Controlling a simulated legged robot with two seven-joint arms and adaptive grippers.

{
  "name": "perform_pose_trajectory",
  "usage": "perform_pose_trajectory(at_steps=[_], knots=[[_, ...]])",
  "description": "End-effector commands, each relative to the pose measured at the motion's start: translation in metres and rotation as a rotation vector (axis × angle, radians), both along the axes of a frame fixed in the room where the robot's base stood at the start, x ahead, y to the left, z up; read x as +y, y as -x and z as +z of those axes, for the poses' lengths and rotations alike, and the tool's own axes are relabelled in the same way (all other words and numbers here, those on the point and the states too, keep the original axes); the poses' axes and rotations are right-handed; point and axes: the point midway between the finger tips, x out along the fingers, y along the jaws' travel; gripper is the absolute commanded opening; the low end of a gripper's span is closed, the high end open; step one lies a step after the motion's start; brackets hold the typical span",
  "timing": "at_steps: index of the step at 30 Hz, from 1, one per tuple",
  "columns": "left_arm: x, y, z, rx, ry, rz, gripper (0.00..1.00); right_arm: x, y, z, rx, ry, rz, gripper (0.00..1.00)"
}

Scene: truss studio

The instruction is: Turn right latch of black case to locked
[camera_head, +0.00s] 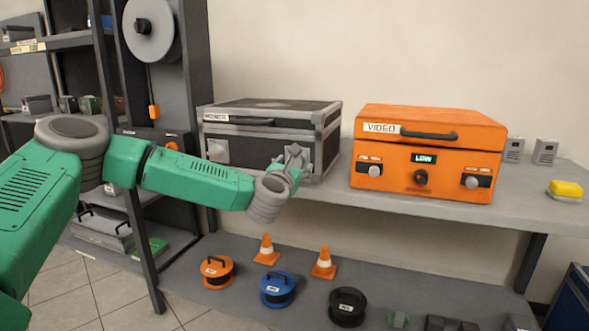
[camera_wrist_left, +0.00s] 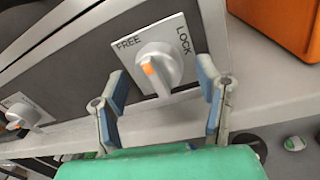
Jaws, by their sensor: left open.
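The black case (camera_head: 257,144) with grey edges stands on the grey shelf, left of the orange VIDEO case. Its right latch (camera_wrist_left: 160,65) is a white knob on a plate marked FREE and LOCK; its orange mark lies on the FREE side. In the head view my gripper mostly hides this latch. The case's left latch (camera_head: 217,150) shows in the head view and, partly, at the left edge of the wrist view (camera_wrist_left: 20,115). My left gripper (camera_head: 294,154) is open in front of the right latch, with a finger on either side of the knob (camera_wrist_left: 160,84). My right gripper is not in view.
The orange VIDEO case (camera_head: 428,150) stands close on the right. A yellow block (camera_head: 565,189) and small grey boxes (camera_head: 513,149) are at the shelf's right end. A lower shelf holds reels (camera_head: 277,289) and cones (camera_head: 323,263). A dark rack post (camera_head: 135,200) stands at left.

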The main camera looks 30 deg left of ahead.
Motion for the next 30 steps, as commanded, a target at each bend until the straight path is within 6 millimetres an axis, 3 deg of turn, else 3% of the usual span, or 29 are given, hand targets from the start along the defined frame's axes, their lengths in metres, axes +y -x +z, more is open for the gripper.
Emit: perform_pose_trajectory(at_steps=[7, 8, 12, 23, 30], knots=[[0.0000, -0.0011, 0.0002, 0.000, -0.001, 0.000, 0.59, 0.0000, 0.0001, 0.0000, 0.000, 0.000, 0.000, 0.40], [0.0000, -0.0011, 0.0002, 0.000, -0.001, 0.000, 0.55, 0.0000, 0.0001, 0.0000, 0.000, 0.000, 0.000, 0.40], [-0.0001, -0.0010, 0.0001, 0.000, -0.001, 0.000, 0.09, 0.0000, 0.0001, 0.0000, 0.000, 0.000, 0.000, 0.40], [-0.0002, -0.0009, 0.0001, 0.009, -0.036, -0.001, 0.10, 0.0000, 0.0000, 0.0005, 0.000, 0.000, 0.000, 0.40], [0.0005, -0.0009, 0.0006, 0.039, -0.167, -0.001, 0.10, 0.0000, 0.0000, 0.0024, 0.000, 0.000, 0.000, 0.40]])
